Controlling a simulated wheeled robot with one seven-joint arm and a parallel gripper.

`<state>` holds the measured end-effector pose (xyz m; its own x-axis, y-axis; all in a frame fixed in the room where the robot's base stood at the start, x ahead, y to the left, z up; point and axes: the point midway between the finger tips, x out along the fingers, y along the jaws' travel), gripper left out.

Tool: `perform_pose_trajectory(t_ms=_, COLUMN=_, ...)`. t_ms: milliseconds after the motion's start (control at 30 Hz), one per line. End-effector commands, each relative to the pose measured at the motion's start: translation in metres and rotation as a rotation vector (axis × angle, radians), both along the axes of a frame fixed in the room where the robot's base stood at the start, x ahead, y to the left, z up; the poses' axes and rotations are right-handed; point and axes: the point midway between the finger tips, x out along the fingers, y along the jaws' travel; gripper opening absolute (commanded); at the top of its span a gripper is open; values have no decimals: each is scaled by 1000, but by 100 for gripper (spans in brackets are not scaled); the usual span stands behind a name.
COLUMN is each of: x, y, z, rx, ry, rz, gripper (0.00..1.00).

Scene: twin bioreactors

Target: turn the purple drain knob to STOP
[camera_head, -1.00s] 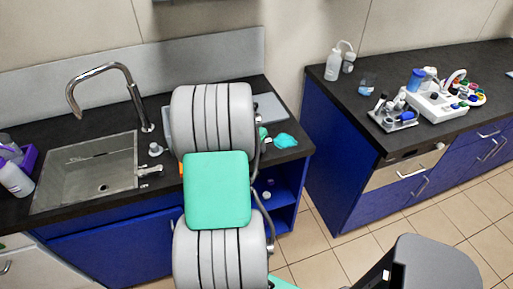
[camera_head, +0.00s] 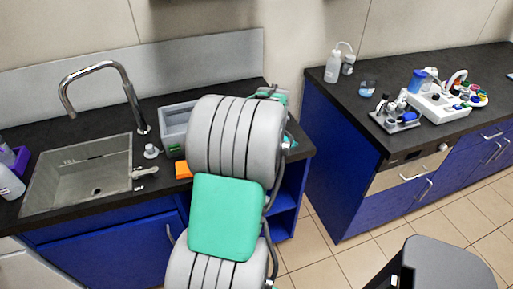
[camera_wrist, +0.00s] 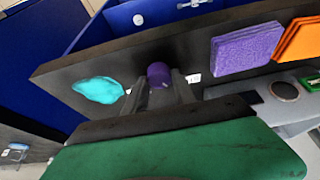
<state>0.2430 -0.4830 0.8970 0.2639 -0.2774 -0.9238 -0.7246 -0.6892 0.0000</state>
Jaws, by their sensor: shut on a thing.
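The purple drain knob (camera_wrist: 158,75) shows in the wrist view as a short rounded cylinder on the dark counter edge. My gripper (camera_wrist: 160,92) has its two grey fingers on either side of the knob and is shut on it. A small white label (camera_wrist: 193,78) sits just right of the knob, too small to read. In the head view my arm hides both the knob and my gripper. Which way the knob is turned cannot be told.
In the wrist view a teal cloth (camera_wrist: 98,90) lies left of the knob, with a purple sponge (camera_wrist: 247,50) and an orange sponge (camera_wrist: 300,42) to the right. In the head view, a sink (camera_head: 85,170), tap (camera_head: 130,95) and grey bin (camera_head: 174,122) stand left of my arm.

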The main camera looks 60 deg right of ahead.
Motion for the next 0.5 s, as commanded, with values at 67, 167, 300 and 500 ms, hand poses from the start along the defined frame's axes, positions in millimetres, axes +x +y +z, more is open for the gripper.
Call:
perform_pose_trajectory(t_ms=67, x=-1, y=-2, z=0, rx=-2, ry=0, rz=50, gripper=0)
perform_pose_trajectory(t_ms=167, x=-1, y=-2, z=0, rx=-3, ry=0, rz=111, gripper=0)
perform_pose_trajectory(t_ms=300, x=-1, y=-2, z=0, rx=-1, ry=0, rz=175, gripper=0)
perform_pose_trajectory(t_ms=500, x=-1, y=-2, z=1, rx=-3, ry=0, rz=223, gripper=0)
